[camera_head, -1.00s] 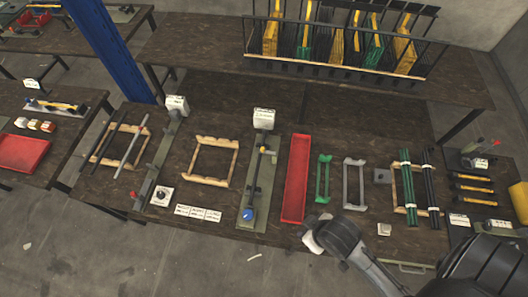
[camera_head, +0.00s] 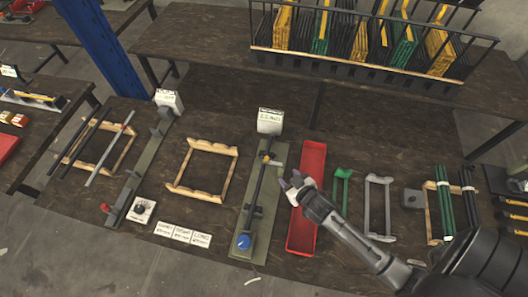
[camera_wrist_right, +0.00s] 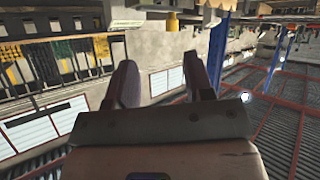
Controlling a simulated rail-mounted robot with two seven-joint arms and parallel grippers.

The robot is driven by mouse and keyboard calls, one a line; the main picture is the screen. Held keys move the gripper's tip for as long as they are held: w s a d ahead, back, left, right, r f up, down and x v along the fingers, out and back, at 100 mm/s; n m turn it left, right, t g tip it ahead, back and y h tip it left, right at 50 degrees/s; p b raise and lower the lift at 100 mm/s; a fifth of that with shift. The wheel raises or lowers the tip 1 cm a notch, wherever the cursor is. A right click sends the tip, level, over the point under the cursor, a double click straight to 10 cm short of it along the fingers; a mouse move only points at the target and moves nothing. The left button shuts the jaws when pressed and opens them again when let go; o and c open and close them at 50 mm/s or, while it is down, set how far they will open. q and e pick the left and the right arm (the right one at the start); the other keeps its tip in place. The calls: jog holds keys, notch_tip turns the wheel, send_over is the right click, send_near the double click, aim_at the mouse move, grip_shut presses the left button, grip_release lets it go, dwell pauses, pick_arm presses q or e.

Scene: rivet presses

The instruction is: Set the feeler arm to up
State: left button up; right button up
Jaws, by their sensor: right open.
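A long green-plated fixture (camera_head: 236,247) stands mid-table, with a blue knob (camera_head: 243,242) at its near end, a dark bar along it and a white label block (camera_head: 270,121) at its far end. A small yellow-orange piece (camera_head: 265,158) sits on the bar near the far end. I cannot tell for sure which part is the feeler arm. My right gripper (camera_head: 290,180) is open and empty, just right of the bar and over the red tray's left side. In the right wrist view its two fingers (camera_wrist_right: 162,78) are apart with nothing between them. My left gripper is not in view.
A red tray (camera_head: 304,235) lies right of the fixture, beside green (camera_head: 341,190) and grey (camera_head: 378,205) frames. A wooden frame (camera_head: 178,189) and a second green fixture (camera_head: 130,190) lie left. A rack (camera_head: 350,68) stands behind on another table.

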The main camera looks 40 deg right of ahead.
aim_at(267, 158)
jog(key=shift+m+t+y, duration=0.3)
jog(key=shift+m+t, duration=0.2)
jog(key=x, duration=0.4)
jog(key=r+b+x, duration=0.1)
jog(key=x, duration=0.4)
jog(key=a+x, duration=0.1)
jog(key=x, duration=0.3)
jog(key=shift+w+r, duration=0.2)
jog(key=shift+w, duration=0.5)
grip_shut()
